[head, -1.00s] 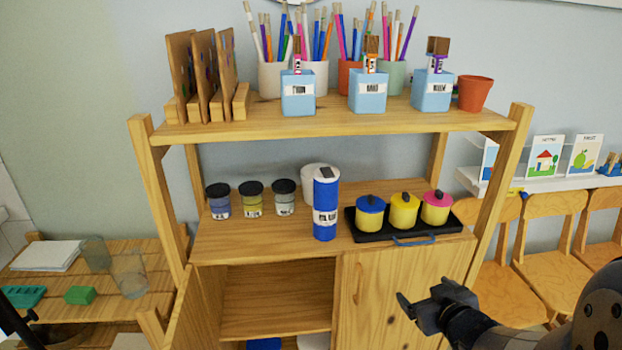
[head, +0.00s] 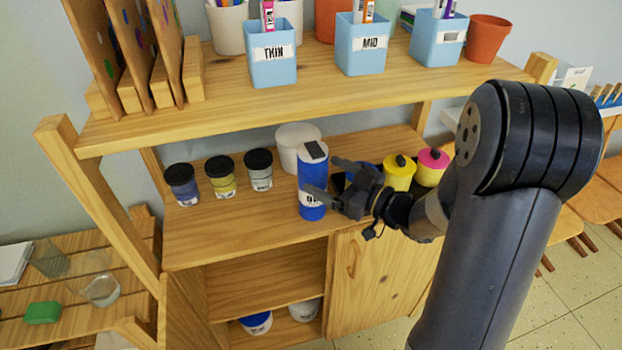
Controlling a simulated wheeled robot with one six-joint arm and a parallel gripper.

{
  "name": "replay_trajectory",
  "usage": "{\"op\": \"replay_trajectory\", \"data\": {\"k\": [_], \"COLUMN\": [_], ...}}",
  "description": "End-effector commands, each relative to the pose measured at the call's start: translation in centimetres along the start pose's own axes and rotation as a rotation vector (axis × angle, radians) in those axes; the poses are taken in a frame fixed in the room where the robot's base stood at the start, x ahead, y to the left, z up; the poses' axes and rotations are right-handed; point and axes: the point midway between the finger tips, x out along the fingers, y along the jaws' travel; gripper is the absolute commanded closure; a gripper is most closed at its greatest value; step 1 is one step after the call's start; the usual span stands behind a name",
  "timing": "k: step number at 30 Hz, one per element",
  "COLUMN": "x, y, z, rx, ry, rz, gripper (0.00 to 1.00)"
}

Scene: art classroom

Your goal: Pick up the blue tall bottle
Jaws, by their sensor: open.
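The blue tall bottle (head: 312,160) stands upright on the middle shelf (head: 245,232), near its front edge. My gripper (head: 322,178) is open at the bottle, reaching in from the right. One finger crosses the front of the bottle low down and the other is at its right side, higher up. I cannot tell whether either finger touches it. The gripper hides part of the bottle's lower right and label.
Three dark-lidded jars (head: 221,177) stand left of the bottle. A white container (head: 296,140) is close behind it. Lidded pots, yellow (head: 399,173) and pink-topped (head: 433,165), stand right, partly behind my arm. The upper shelf (head: 230,108) with cups overhangs. Free shelf lies in front of the jars.

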Motion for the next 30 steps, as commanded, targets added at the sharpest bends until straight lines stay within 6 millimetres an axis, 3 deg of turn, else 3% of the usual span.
{"op": "replay_trajectory", "data": {"k": [8, 18, 26, 30], "x": [2.1, 6.5, 6.8, 6.8], "y": [0.1, 0.5, 0.5, 0.5], "z": [-0.1, -0.2, -0.1, -0.1], "rx": [0.001, 0.000, 0.000, 0.000], "ry": [-0.001, 0.000, -0.001, -0.001], "rz": [0.000, 0.000, 0.002, 0.002], "gripper": [0.14, 0.14, 0.14, 0.24]}}
